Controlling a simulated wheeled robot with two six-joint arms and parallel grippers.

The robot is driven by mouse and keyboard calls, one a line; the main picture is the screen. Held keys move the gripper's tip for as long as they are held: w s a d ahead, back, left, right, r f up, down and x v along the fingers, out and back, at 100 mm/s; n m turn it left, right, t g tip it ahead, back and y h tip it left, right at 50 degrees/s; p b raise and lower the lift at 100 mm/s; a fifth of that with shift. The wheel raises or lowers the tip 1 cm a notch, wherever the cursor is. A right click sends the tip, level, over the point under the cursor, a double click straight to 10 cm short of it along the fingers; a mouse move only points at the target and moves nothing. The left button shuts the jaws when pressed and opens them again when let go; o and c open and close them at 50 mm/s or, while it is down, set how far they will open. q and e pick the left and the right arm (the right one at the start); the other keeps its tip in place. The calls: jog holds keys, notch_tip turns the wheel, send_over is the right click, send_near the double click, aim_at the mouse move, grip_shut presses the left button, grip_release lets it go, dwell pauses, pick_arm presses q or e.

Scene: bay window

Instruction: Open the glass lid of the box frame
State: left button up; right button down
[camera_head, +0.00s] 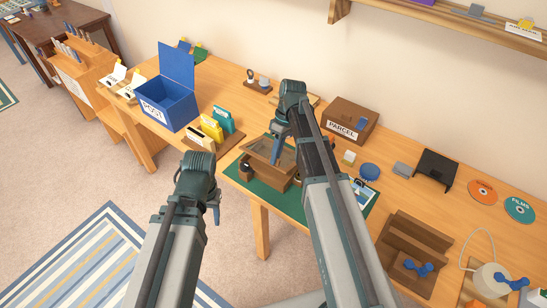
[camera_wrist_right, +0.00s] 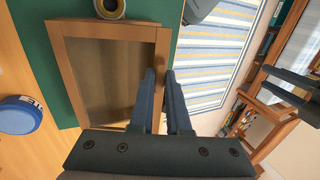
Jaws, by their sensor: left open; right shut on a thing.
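The box frame (camera_head: 262,171) is a wooden box on the green mat (camera_head: 243,182), partly hidden behind my right arm. Its wood-rimmed glass lid (camera_wrist_right: 105,75) fills the left and middle of the right wrist view. My right gripper (camera_head: 275,155) points down at the box. In the right wrist view its two blue-grey fingers (camera_wrist_right: 161,72) are closed on the lid's wooden edge. My left gripper (camera_head: 214,208) is open and empty, in front of the table edge, away from the box.
A roll of tape (camera_wrist_right: 110,8) lies close to the box. A brown parcel box (camera_head: 351,122) stands behind, a blue round tin (camera_head: 369,172) to the right. A blue open box (camera_head: 168,104) and upright folders (camera_head: 222,120) stand to the left.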

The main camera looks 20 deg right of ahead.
jog(key=shift+w+d+r, duration=0.15)
jog(key=shift+r, duration=0.05)
jog(key=shift+y, duration=0.3)
jog(key=shift+w+d+r+g, duration=0.3)
jog(key=shift+g, duration=0.1)
pick_arm(q)
jog(key=shift+r, duration=0.1)
pick_arm(e)
jog(key=shift+w+d+r+g+y, duration=0.15)
jog(key=shift+d+r+g+y, duration=0.15)
jog(key=shift+r+y, duration=0.15)
pick_arm(q)
jog(key=shift+d, duration=0.1)
pick_arm(e)
jog(key=shift+a, duration=0.1)
